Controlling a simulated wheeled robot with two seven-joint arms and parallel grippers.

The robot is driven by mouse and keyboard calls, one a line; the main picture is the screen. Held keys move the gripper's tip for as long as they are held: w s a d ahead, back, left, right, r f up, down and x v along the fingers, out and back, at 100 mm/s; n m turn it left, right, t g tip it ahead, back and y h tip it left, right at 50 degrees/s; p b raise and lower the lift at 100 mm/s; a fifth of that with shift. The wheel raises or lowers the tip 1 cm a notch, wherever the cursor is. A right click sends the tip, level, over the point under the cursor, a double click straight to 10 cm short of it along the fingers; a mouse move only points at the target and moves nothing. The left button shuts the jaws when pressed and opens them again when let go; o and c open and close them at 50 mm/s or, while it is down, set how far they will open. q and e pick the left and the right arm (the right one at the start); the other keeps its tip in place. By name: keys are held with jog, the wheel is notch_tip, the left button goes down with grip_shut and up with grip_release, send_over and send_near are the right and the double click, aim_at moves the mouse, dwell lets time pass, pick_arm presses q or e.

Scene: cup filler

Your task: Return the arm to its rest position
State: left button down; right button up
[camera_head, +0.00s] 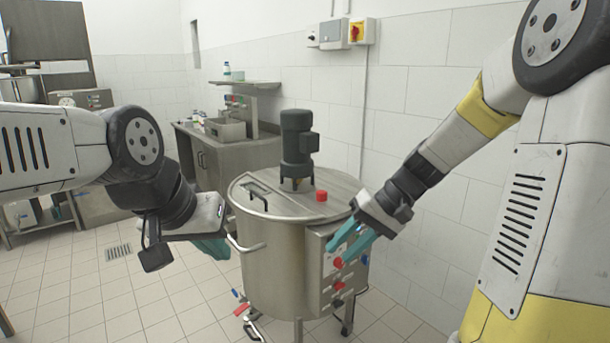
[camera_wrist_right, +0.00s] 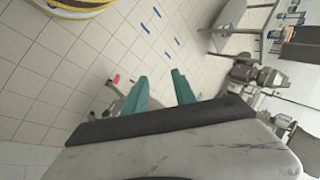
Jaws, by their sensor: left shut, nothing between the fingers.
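My left gripper (camera_head: 215,249) hangs at the left of the steel tank (camera_head: 268,277) in the head view, its teal fingers shut and empty, apart from any object. My right arm reaches down from the right. My right gripper (camera_head: 337,254) is in front of the tank's control panel (camera_head: 338,278), and its teal fingers hide part of the panel. In the right wrist view the right gripper (camera_wrist_right: 159,76) has its two fingers apart, with only floor between them. I cannot tell whether the right fingers touch the panel.
The tank's lid carries a motor (camera_head: 297,150), a handle and a red knob (camera_head: 321,195). A side handle (camera_head: 246,245) sticks out towards my left gripper. A steel cabinet (camera_head: 240,160) with a sink stands behind. The tiled floor (camera_head: 135,305) at left is mostly clear.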

jog(key=s+d+r+t+h, duration=0.2)
jog(key=s+r, duration=0.2)
jog(key=s, duration=0.2)
jog(key=s+d+r+t+h, duration=0.3)
jog(key=s+r, duration=0.1)
jog(key=s, duration=0.3)
jog(key=shift+d+r+m+t, duration=0.25)
jog(key=shift+d+m+t, duration=0.05)
